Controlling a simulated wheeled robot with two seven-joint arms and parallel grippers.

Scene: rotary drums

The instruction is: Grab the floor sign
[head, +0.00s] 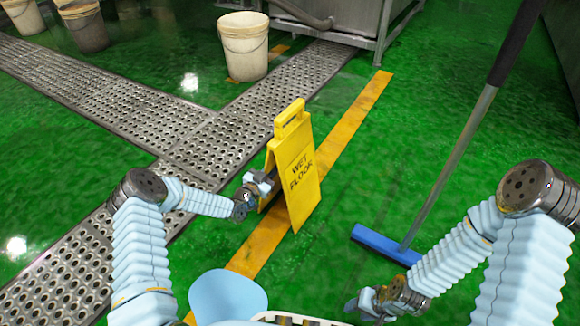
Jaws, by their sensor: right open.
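The yellow floor sign (303,172) stands upright on the green floor near the middle of the head view. Its front panel reads "WET FLOOR" and a handle loop tops it. My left gripper (262,182) is at the sign's left side, close to the edge of its panels. Its fingers are partly hidden there, so I cannot tell whether they touch or grip the sign. My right gripper (358,304) is open and empty, low in the view, to the right of the sign and apart from it.
A blue floor squeegee (386,245) with a long handle stands to the right. White buckets (243,46) stand at the back. A metal drain grate (180,125) and a yellow floor line (350,118) cross the floor. Metal machinery (345,20) stands at the top.

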